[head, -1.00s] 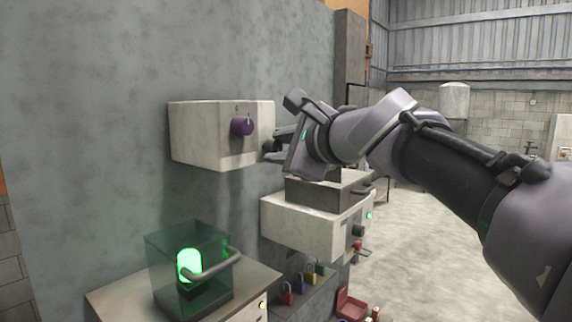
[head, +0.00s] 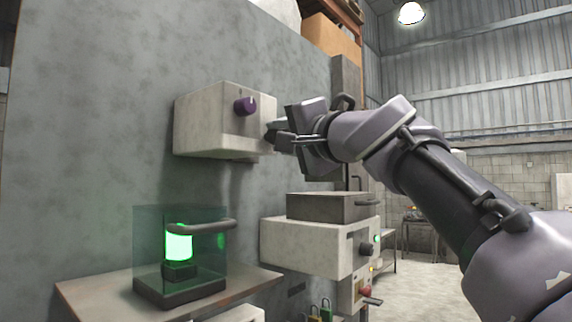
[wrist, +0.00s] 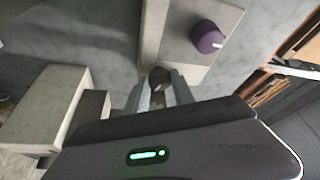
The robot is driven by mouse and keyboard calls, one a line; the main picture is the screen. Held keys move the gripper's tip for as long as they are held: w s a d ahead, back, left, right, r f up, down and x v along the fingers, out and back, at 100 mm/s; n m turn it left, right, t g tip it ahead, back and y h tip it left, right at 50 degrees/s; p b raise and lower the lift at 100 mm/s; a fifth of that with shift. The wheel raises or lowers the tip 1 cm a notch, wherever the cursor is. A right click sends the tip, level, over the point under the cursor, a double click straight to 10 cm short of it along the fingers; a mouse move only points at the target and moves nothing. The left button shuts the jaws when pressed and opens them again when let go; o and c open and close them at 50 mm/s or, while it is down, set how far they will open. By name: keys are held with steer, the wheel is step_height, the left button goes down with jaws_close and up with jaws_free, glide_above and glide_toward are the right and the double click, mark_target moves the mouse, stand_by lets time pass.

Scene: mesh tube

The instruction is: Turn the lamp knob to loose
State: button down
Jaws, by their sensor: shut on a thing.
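A pale box (head: 215,125) is mounted on the grey wall, with a round purple knob (head: 245,106) on its front. In the wrist view the purple knob (wrist: 207,37) is to the right, clear of my fingers. A small dark knob (wrist: 159,76) on the same box face sits between my fingertips. My gripper (head: 277,135) is at the right part of that face, shut on the dark knob. The fingers hide much of this knob in the head view. Any marking showing its setting is too small to read.
Below, a glass case (head: 150,240) with a glowing green lamp (head: 179,243) and a bar handle stands on a shelf (head: 85,290). Another pale box (head: 300,247) with a dark knob (head: 366,249) and a green light sits beneath my arm.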

steer(key=shift+w+d+n+g+y+b, duration=0.1)
steer(key=shift+n+g+y+b, duration=0.65)
steer(key=shift+n, duration=2.05)
steer(key=shift+w+d+n+g+y+b, duration=0.15)
steer(key=shift+n+y+b, duration=0.85)
steer(key=shift+n+y, duration=1.25)
steer(key=shift+a+n+g+y+b, duration=0.1)
steer(key=shift+n+g+y+b, duration=0.55)
steer(key=shift+n, duration=2.7)
steer(key=shift+f, duration=0.1)
steer(key=c, duration=1.1)
jaws_free()
steer(key=shift+o, duration=0.2)
steer(key=shift+f, duration=0.1)
